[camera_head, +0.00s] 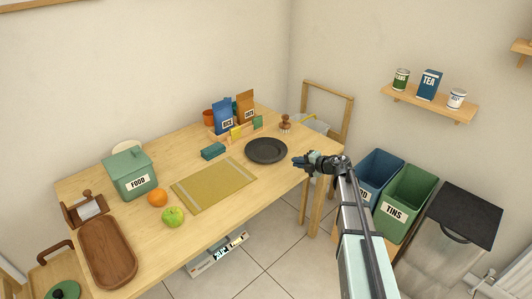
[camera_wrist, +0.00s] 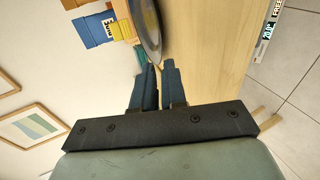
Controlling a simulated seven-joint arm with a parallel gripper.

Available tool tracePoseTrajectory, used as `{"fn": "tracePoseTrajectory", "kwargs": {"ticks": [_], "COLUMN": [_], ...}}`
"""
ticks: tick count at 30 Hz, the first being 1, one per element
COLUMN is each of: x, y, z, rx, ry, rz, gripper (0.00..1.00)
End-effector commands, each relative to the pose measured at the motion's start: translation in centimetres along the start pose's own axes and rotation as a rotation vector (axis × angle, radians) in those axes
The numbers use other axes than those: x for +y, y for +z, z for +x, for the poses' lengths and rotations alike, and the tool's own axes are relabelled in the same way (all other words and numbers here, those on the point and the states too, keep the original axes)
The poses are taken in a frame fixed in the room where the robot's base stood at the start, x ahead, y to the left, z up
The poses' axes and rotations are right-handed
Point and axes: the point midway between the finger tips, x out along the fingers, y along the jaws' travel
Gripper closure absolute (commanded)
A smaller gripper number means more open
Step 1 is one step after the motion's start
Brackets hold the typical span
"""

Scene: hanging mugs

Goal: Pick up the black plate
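The black plate (camera_head: 266,150) lies flat on the wooden table near its right end. In the wrist view the plate (camera_wrist: 148,28) shows edge-on, its near rim just ahead of the fingertips. My gripper (camera_head: 298,162) is at the table's right side, close to the plate's right rim and low over the table. In the wrist view the two fingers of my gripper (camera_wrist: 158,68) stand a little apart, with a narrow gap between them. The plate's rim lines up with this gap; I cannot tell whether it touches a finger.
Blue and green bins (camera_head: 408,201) stand right of the table.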

Motion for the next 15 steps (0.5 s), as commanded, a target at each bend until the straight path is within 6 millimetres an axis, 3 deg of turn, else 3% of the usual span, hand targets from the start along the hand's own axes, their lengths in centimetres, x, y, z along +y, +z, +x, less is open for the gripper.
{"fn": "tracePoseTrajectory", "kwargs": {"ticks": [7,15], "x": [0.1,0.0], "y": [0.2,0.1], "z": [4.4,6.0], "rx": [0.000,-0.002], "ry": [0.000,0.001], "rz": [-0.001,-0.001], "gripper": [0.88,0.88]}}
